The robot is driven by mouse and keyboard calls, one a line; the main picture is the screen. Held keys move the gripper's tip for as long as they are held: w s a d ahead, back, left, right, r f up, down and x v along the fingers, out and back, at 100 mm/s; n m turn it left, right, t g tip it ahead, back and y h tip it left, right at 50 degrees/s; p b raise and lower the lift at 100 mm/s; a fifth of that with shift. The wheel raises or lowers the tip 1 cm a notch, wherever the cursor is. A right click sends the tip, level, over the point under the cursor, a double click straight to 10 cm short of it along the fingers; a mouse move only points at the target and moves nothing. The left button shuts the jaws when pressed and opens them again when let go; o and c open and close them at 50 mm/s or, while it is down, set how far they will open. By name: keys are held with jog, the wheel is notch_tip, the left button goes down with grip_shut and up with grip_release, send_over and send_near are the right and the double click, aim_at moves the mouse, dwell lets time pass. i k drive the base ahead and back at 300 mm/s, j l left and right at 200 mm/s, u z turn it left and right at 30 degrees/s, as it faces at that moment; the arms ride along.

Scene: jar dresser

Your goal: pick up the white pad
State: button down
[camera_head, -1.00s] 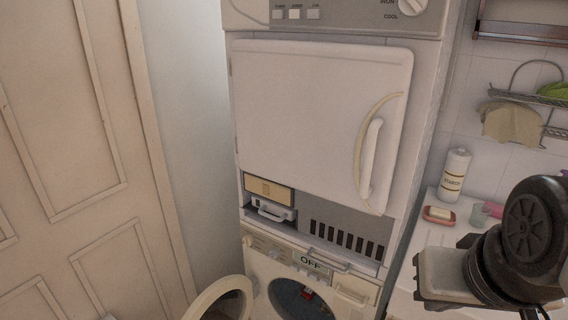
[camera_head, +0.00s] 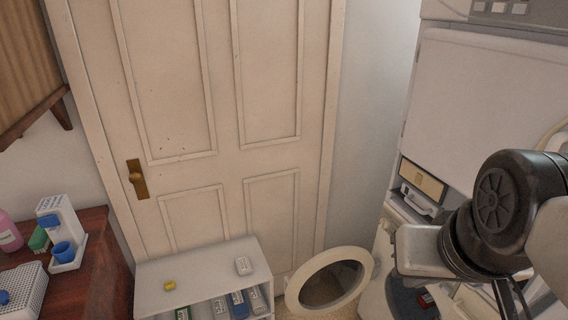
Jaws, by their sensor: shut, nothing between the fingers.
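A small pale white block with a greyish face (camera_head: 243,265) lies on top of the low white shelf unit (camera_head: 205,269), near its back right side. It looks like the white pad, but it is too small in view to be certain. Nothing touches it. My arm's black joint and pale link fill the right side of the view, well to the right of the shelf unit. The fingers of my gripper do not show.
A yellow item (camera_head: 170,285) sits left on the shelf top, with several boxes below. A wooden cabinet (camera_head: 85,270) with bottles and a white rack stands left. The open round washer door (camera_head: 365,262) stands close right. A closed door (camera_head: 215,130) is behind.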

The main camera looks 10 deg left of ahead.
aim_at(243, 264)
jog(key=k+l+u, duration=0.1)
jog(key=u, duration=0.9)
jog(key=i, duration=1.05)
jog(key=z, duration=1.8)
jog(key=k+j+z, duration=0.1)
jog(key=j, duration=0.2)
jog(key=k+j+z, duration=0.2)
jog(key=k+j, duration=0.15)
jog(key=j, duration=0.25)
